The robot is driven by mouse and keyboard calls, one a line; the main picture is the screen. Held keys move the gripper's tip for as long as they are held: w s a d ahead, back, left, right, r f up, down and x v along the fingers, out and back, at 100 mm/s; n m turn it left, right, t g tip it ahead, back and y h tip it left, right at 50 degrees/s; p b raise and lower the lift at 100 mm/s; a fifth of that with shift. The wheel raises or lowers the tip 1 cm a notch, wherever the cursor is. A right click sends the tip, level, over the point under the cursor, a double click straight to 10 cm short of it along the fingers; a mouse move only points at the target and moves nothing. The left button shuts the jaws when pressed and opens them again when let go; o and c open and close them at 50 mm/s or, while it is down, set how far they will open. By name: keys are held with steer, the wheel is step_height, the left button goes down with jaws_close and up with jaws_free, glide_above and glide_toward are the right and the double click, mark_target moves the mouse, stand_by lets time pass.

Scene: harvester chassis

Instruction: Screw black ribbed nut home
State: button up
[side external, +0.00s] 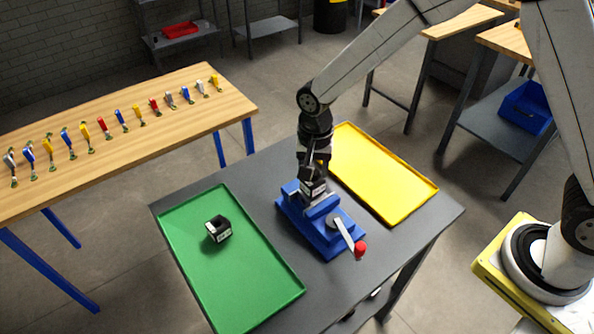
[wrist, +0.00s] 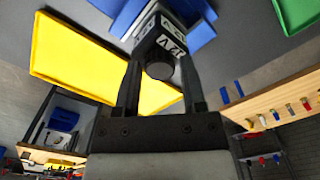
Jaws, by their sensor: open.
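A blue vise (side external: 325,235) stands on the grey table between two trays. It holds a dark block with white labels (side external: 313,193), which also shows in the wrist view (wrist: 172,44). A dark round end, which looks like the black nut (wrist: 159,69), sits at the near end of the block in the wrist view; its ribs cannot be made out. My gripper (wrist: 160,84) is open, pointing down over the vise, with a finger on each side of the nut. In the side view my gripper (side external: 314,172) hides the nut. Whether the fingers touch it cannot be told.
A green tray (side external: 265,290) at left holds another black part with a white label (side external: 218,229). An empty yellow tray (side external: 385,175) lies at right. The vise's red-knobbed handle (side external: 360,249) sticks out in front. A wooden bench (side external: 120,130) with several coloured tools stands at left.

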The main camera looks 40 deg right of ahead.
steer(key=n, duration=0.4)
steer(key=shift+n, duration=0.5)
steer(key=shift+n, duration=0.3)
steer(key=shift+n, duration=2.3)
steer(key=shift+n, duration=2.5)
